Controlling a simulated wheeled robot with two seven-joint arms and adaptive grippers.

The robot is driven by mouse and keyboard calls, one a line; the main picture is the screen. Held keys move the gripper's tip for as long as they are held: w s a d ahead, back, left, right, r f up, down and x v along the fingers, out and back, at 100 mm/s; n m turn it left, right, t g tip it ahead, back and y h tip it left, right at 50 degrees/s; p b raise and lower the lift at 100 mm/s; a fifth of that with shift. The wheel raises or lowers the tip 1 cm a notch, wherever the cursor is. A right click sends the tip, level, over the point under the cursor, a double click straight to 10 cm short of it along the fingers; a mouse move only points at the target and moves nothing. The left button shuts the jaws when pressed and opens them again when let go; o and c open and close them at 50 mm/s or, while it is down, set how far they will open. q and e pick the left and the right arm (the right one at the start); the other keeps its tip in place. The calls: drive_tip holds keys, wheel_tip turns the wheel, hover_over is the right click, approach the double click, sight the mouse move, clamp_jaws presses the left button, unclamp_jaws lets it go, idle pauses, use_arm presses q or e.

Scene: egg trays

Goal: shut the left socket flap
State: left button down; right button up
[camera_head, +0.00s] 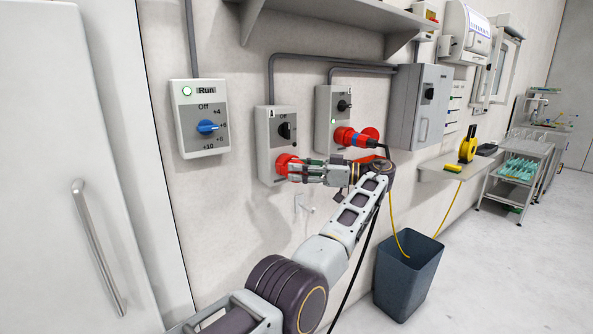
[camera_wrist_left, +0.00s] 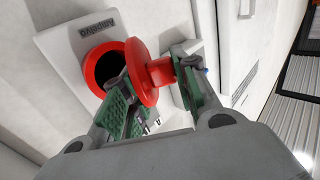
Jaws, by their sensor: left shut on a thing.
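The left socket box (camera_head: 274,140) is on the wall, with a black knob on top and a red socket below. In the left wrist view the red socket ring (camera_wrist_left: 95,77) shows a dark opening. Its round red flap (camera_wrist_left: 137,70) stands away from the ring, so the socket is open. My left gripper (camera_head: 298,170) is at the socket, its fingers hiding much of it in the head view. My right gripper is not in view.
A dial box (camera_head: 199,118) is on the left, a grey cabinet (camera_head: 419,105) on the right. A dark bin (camera_head: 407,280) stands below on the floor.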

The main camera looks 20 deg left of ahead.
use_arm(q)
drive_tip(key=shift+s+f, duration=0.1)
drive_tip(key=shift+f, duration=0.25)
drive_tip(key=c, duration=1.5)
unclamp_jaws()
drive_tip(key=shift+o, duration=1.2)
drive_tip(key=shift+s+r, duration=0.1)
drive_tip(key=shift+r, duration=5.15)
